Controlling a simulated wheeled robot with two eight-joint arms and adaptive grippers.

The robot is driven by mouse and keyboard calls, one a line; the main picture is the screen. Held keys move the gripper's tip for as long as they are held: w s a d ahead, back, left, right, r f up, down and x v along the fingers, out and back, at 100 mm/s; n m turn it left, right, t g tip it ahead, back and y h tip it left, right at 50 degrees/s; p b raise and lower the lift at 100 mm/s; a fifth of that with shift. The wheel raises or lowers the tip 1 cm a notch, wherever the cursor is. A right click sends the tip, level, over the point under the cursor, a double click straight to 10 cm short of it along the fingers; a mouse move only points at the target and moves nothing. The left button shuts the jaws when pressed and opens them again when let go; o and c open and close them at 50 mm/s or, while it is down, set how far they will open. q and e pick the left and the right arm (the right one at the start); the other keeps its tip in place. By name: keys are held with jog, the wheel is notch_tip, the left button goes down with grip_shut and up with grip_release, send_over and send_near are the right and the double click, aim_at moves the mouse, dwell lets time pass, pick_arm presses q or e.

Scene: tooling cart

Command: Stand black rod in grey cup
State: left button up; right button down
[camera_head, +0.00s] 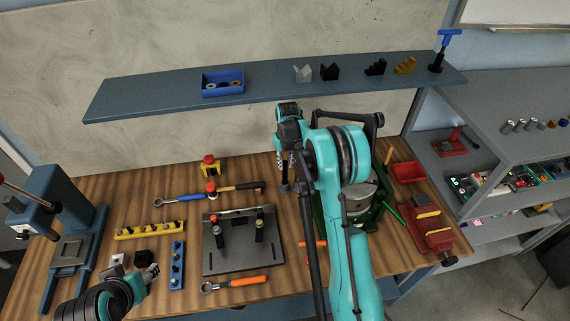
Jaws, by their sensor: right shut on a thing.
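My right gripper (286,158) points down over the back middle of the wooden bench, partly behind my own arm. It is shut on a slim dark thing, which looks like the black rod (286,183), held roughly upright. The rod's lower end is near the bench top; I cannot tell whether it touches anything. I cannot pick out the grey cup for certain. A grey round body (357,199) shows behind my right arm within a green frame, and my arm hides part of it. My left gripper (152,270) is low at the left, small in view, and its jaw opening is unclear.
A dark plate fixture (243,260) with black clamps lies mid-bench. A blue press (70,225) stands left, a red vise (432,225) right. A wall shelf (140,97) hangs behind.

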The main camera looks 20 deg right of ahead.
aim_at(285, 172)
jog(key=shift+f+b, duration=0.35)
jog(key=shift+b, duration=0.1)
dwell(0.6)
jog(key=shift+f+b, duration=2)
jog(key=shift+f, duration=0.4)
dwell(1.2)
jog(key=shift+f+b, duration=0.15)
jog(key=shift+b, duration=0.15)
dwell(0.7)
jog(key=c, duration=1)
grip_release()
jog(key=shift+o, duration=0.2)
jog(key=shift+r+p, duration=1.45)
jog(key=shift+r, duration=1.6)
